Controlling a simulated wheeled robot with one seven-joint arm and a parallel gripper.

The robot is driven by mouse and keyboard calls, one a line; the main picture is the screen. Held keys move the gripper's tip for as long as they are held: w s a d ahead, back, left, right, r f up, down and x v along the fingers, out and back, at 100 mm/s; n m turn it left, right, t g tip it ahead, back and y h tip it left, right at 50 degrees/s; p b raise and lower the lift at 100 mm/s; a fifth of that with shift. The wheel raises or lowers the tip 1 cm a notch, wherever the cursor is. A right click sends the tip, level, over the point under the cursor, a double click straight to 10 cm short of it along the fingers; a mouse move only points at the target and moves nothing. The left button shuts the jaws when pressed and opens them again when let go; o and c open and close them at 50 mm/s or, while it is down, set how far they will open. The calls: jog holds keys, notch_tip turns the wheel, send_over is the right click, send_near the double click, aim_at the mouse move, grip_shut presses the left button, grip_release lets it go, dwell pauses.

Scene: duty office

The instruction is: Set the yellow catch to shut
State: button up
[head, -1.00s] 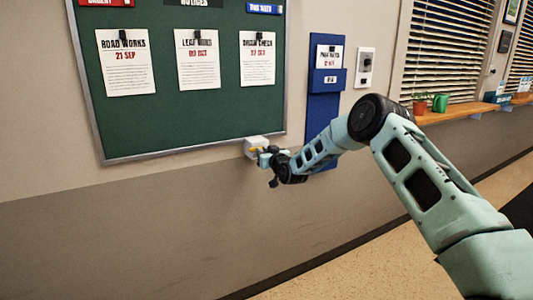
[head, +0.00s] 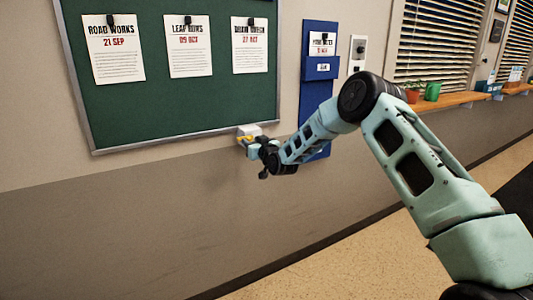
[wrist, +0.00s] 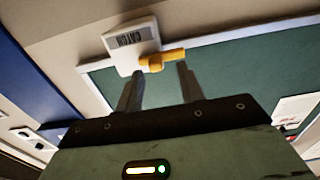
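The yellow catch (head: 245,139) sits on a small white box (head: 250,130) at the lower right corner of the green notice board. In the wrist view the yellow catch (wrist: 162,60) is a lever, with a round hub on the white box (wrist: 130,42) and an arm reaching right over the board's frame. The box's label appears upside down there. My gripper (wrist: 159,76) is open, its two fingers pointing at the catch from just below it in the picture. Nothing is between the fingers. Whether a fingertip touches the lever I cannot tell. In the head view my gripper (head: 257,149) partly hides the catch.
The green notice board (head: 170,110) with pinned papers fills the wall left of the catch. A blue wall panel (head: 318,90) hangs close on the right, behind my arm. A shelf (head: 450,101) with a pot and green mug is farther right. The wall below is bare.

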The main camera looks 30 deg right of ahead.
jog(key=s+d+b, duration=0.1)
jog(key=s+b, duration=0.1)
jog(key=s, duration=1.4)
jog(key=s+a+r+n+g+y+p, duration=0.1)
jog(key=s+a+n+g+y, duration=0.1)
jog(key=s+a+g, duration=0.55)
jog(key=s+a+r+n+g+y+p, duration=0.1)
jog(key=s+a+n+g+p, duration=0.1)
jog(key=s+a, duration=0.95)
jog(key=s+a+r+n+g+h+p, duration=0.1)
jog(key=s+g, duration=0.3)
jog(key=s, duration=0.9)
jog(key=s+a+r+n+g+h+p, duration=0.1)
jog(key=s+g, duration=0.3)
jog(key=s, duration=0.9)
jog(key=shift+s+a+r+n+h, duration=0.15)
jog(key=shift+s+a+n+h, duration=0.25)
jog(key=shift+a+h, duration=0.35)
jog(key=shift+d+g, duration=0.1)
jog(key=shift+g, duration=0.15)
